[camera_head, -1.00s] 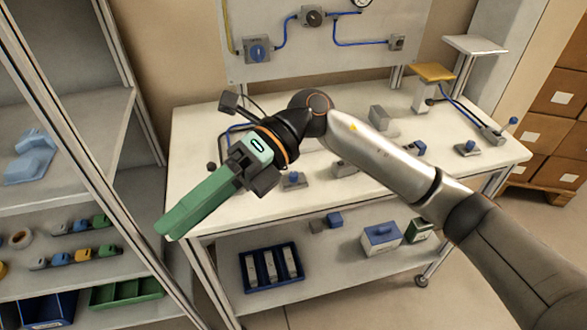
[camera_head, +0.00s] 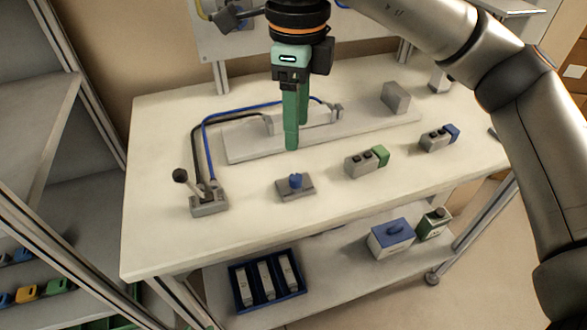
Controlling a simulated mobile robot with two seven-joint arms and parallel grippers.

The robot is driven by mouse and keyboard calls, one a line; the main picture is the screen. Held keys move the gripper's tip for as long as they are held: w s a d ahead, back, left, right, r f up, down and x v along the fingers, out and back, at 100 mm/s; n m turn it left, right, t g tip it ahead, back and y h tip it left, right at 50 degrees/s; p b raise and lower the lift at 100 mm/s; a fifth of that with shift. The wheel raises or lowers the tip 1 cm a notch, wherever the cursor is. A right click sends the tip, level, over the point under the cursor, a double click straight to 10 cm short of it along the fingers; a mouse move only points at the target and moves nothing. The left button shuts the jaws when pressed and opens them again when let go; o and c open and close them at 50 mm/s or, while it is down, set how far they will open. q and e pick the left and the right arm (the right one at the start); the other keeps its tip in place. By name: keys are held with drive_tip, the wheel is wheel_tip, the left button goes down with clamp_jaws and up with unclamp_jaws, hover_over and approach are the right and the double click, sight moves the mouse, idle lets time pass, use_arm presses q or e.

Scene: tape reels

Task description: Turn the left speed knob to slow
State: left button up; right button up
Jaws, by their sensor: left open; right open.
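A small blue knob (camera_head: 296,182) stands on a grey base (camera_head: 297,191) on the white worktable, left of the middle. It looks like the left speed knob; no slow mark is readable at this size. My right gripper (camera_head: 297,135) has green fingers that point down over the table, above and behind the knob in the picture and apart from it. Its fingers are open with nothing between them. My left gripper is not in view.
A lever box (camera_head: 209,203) with cables stands left of the knob. A green-ended button box (camera_head: 364,163) and a blue-ended one (camera_head: 438,138) stand to its right. A long grey plate (camera_head: 245,147) with fittings lies behind. The table (camera_head: 160,240) is clear in front.

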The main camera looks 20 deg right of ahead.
sight(296, 177)
wheel_tip(296, 177, down, 11)
drive_tip(key=shift+s+r+b, duration=0.1)
drive_tip(key=shift+r+b, duration=0.05)
drive_tip(key=shift+b, duration=0.2)
clamp_jaws()
idle(0.4)
